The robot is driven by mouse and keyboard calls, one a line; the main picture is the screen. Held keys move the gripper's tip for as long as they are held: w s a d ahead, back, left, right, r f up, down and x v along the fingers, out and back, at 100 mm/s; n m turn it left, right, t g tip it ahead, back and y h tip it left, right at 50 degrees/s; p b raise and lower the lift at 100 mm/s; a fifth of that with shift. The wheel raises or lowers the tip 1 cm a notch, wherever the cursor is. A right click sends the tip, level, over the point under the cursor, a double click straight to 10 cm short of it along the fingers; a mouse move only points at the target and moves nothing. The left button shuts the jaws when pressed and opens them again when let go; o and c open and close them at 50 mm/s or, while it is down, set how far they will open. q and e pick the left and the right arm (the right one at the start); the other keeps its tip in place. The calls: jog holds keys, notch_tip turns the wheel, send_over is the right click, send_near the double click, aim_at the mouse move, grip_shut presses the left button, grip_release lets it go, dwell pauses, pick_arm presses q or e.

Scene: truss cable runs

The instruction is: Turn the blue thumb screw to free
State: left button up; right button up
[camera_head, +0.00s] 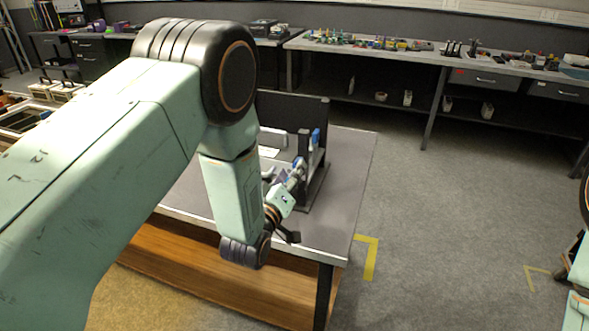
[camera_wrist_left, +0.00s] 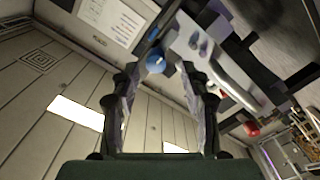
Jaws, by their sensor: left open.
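The blue thumb screw (camera_wrist_left: 155,62) shows in the left wrist view as a small round blue knob below the light grey plate of the fixture. My left gripper (camera_wrist_left: 160,82) is open, with one finger on each side of the knob's line and nothing held. The knob appears between or just beyond the fingertips; I cannot tell whether they touch it. In the head view my left gripper (camera_head: 297,172) is at the dark fixture (camera_head: 318,178) on the table, and my arm hides part of it. My right gripper is out of view.
The fixture stands on a grey-topped table (camera_head: 347,160) with a dark back panel (camera_head: 295,108). In the left wrist view, a white handle (camera_wrist_left: 232,84) and a red knob (camera_wrist_left: 252,128) lie to the right. Open floor (camera_head: 450,220) is right of the table.

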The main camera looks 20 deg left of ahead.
pick_arm(q)
jog(key=w, duration=0.3)
jog(key=shift+d, duration=0.2)
jog(key=shift+s+d+r, duration=0.15)
jog(key=shift+d, duration=0.1)
jog(key=c, duration=0.3)
jog(key=shift+a, duration=0.3)
jog(key=c, duration=0.5)
jog(key=shift+d, duration=0.15)
grip_shut()
